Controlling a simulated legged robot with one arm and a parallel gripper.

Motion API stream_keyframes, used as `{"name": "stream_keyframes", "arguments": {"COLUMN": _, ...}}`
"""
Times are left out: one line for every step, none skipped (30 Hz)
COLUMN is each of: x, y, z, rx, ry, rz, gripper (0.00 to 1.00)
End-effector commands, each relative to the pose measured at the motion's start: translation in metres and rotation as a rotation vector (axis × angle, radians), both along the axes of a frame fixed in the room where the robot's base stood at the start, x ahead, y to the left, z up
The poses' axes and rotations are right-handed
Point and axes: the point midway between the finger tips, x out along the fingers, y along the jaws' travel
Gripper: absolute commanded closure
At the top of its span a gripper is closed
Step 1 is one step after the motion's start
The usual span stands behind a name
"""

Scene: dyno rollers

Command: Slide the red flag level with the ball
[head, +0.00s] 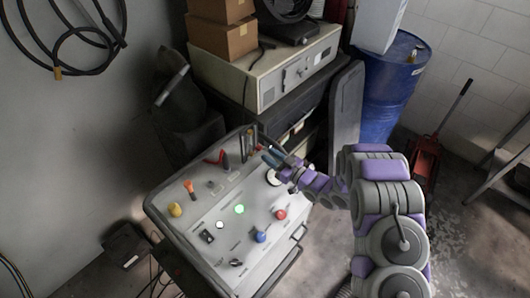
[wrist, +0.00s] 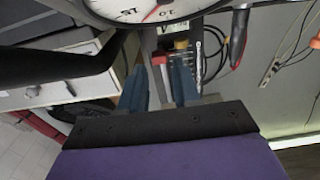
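My gripper (head: 270,157) reaches over the back of the sloped grey control panel (head: 215,225), beside a small upright gauge (head: 248,142). In the wrist view my two blue fingers (wrist: 160,88) are apart, with a gap between them. A small red piece (wrist: 158,60), likely the flag, shows beyond the gap, close to the fingertips. A small yellow piece (wrist: 181,43) shows beside it, near a dark strip with scale marks (wrist: 197,45). I cannot tell whether the yellow piece is the ball. Contact with the red piece cannot be made out.
A round white dial (wrist: 150,10) lies close to the fingers in the wrist view. The panel also carries a red lever (head: 215,158), an orange-handled switch (head: 189,187), a lit green button (head: 239,209) and several knobs. A beige instrument box (head: 265,75) stands behind.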

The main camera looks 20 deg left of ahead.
Motion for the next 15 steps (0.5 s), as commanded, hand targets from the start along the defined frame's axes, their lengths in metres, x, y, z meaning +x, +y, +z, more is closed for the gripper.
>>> {"name": "stream_keyframes", "arguments": {"x": 0.003, "y": 0.007, "z": 0.0, "rx": 0.001, "ry": -0.001, "rz": 0.001, "gripper": 0.68}}
{"name": "stream_keyframes", "arguments": {"x": 0.004, "y": 0.011, "z": 0.0, "rx": 0.0, "ry": -0.002, "rz": 0.001, "gripper": 0.68}}
{"name": "stream_keyframes", "arguments": {"x": 0.007, "y": 0.015, "z": 0.0, "rx": 0.001, "ry": -0.004, "rz": 0.0, "gripper": 0.68}}
{"name": "stream_keyframes", "arguments": {"x": 0.009, "y": 0.018, "z": 0.001, "rx": 0.0, "ry": -0.004, "rz": 0.0, "gripper": 0.68}}
{"name": "stream_keyframes", "arguments": {"x": 0.01, "y": 0.021, "z": 0.001, "rx": 0.001, "ry": -0.005, "rz": 0.0, "gripper": 0.68}}
{"name": "stream_keyframes", "arguments": {"x": 0.011, "y": 0.024, "z": 0.001, "rx": 0.002, "ry": -0.004, "rz": 0.0, "gripper": 0.68}}
{"name": "stream_keyframes", "arguments": {"x": 0.011, "y": 0.026, "z": 0.001, "rx": 0.002, "ry": -0.004, "rz": 0.0, "gripper": 0.68}}
{"name": "stream_keyframes", "arguments": {"x": 0.012, "y": 0.027, "z": 0.001, "rx": 0.002, "ry": -0.004, "rz": 0.0, "gripper": 0.68}}
{"name": "stream_keyframes", "arguments": {"x": 0.012, "y": 0.028, "z": 0.001, "rx": 0.002, "ry": -0.004, "rz": 0.0, "gripper": 0.68}}
{"name": "stream_keyframes", "arguments": {"x": 0.013, "y": 0.029, "z": 0.001, "rx": 0.002, "ry": -0.004, "rz": 0.0, "gripper": 0.68}}
{"name": "stream_keyframes", "arguments": {"x": 0.013, "y": 0.029, "z": 0.001, "rx": 0.001, "ry": -0.003, "rz": -0.001, "gripper": 0.68}}
{"name": "stream_keyframes", "arguments": {"x": 0.013, "y": 0.03, "z": 0.001, "rx": 0.001, "ry": -0.003, "rz": -0.001, "gripper": 0.68}}
{"name": "stream_keyframes", "arguments": {"x": 0.013, "y": 0.03, "z": 0.001, "rx": 0.001, "ry": -0.003, "rz": -0.001, "gripper": 0.68}}
{"name": "stream_keyframes", "arguments": {"x": 0.013, "y": 0.03, "z": 0.001, "rx": 0.001, "ry": -0.003, "rz": -0.001, "gripper": 0.68}}
{"name": "stream_keyframes", "arguments": {"x": 0.013, "y": 0.03, "z": 0.001, "rx": 0.001, "ry": -0.003, "rz": -0.001, "gripper": 0.68}}
